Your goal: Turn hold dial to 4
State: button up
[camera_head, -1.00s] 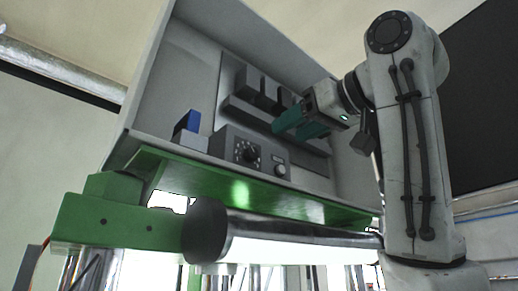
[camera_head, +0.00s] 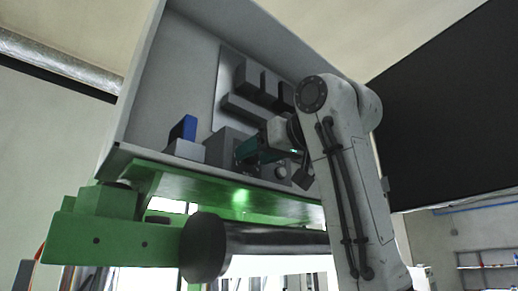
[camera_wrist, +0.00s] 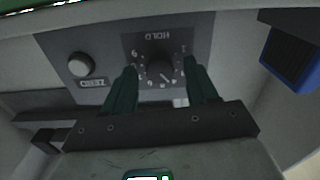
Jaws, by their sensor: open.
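The hold dial (camera_wrist: 158,68) is a dark round knob on a grey control panel (camera_wrist: 205,32), ringed by numbers and marked HOLD, upside down in the wrist view. A light pointer mark seems to point to the lower right there; the number it meets is too small to read surely. My gripper (camera_wrist: 161,67) is open, with one teal finger on each side of the dial. I cannot tell whether either finger touches it. In the head view my gripper (camera_head: 247,151) is in front of the control box (camera_head: 222,142) and hides the dial.
A round light button (camera_wrist: 80,65) with a label sits beside the dial, left in the wrist view. A blue block (camera_head: 183,128) stands on the other side, also in the wrist view (camera_wrist: 290,55). Grey cabinet walls (camera_head: 137,100) enclose the panel above a green base (camera_head: 175,180).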

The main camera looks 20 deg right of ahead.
jog(key=c, duration=1)
jog(key=shift+m, duration=0.5)
jog(key=shift+c, duration=0.3)
jog(key=o, duration=1.1)
jog(key=shift+c, duration=0.2)
jog(key=shift+s, duration=0.1)
jog(key=b+v, duration=0.4)
jog(key=v, duration=0.6)
jog(key=shift+s, duration=0.35)
jog(key=shift+d, duration=0.1)
